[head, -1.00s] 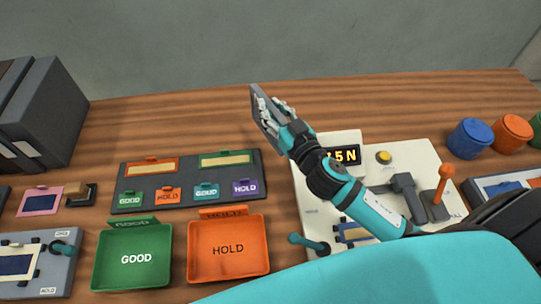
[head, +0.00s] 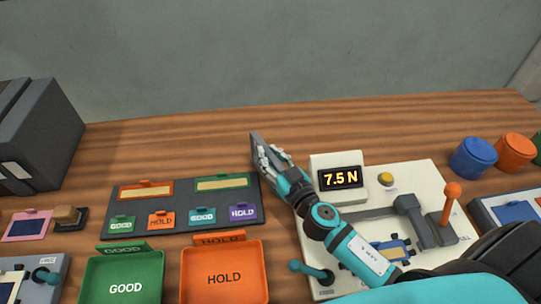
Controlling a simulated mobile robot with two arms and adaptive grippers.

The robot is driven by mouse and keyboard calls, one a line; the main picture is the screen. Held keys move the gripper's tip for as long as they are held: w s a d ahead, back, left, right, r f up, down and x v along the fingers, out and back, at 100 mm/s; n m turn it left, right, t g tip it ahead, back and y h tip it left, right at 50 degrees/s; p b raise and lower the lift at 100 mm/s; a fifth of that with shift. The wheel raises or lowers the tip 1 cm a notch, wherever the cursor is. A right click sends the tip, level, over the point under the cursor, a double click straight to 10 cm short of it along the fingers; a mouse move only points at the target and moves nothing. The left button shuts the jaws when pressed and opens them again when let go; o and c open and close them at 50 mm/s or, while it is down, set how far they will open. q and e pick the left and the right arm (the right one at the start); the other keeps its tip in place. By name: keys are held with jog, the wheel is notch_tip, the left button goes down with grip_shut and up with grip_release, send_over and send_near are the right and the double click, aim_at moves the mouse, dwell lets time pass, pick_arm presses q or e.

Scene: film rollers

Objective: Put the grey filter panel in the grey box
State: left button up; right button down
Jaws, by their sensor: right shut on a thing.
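My right gripper (head: 268,163) is shut on a thin grey panel (head: 256,146), seen nearly edge-on and tilted. It is near the right end of the dark label board, apparently above the table; the exact height is hard to tell. The fingers hide part of the panel. No thing is clearly marked as the grey box; dark grey upright boxes with white labels (head: 45,135) stand at the far left, partly cut off by the frame edge. My left gripper is not in view.
A green GOOD tray (head: 158,280) and an orange HOLD tray (head: 258,275) stand in front of the dark label board (head: 150,228). A white tester (head: 445,180) reading 7.5 N is at right, beside blue and orange tubs (head: 473,157). The table's back strip (head: 200,135) is clear.

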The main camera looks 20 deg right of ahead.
jog(key=shift+f, duration=0.2)
jog(key=c, duration=1.2)
grip_release()
jog(key=shift+s+r, duration=0.1)
jog(key=shift+r, duration=0.1)
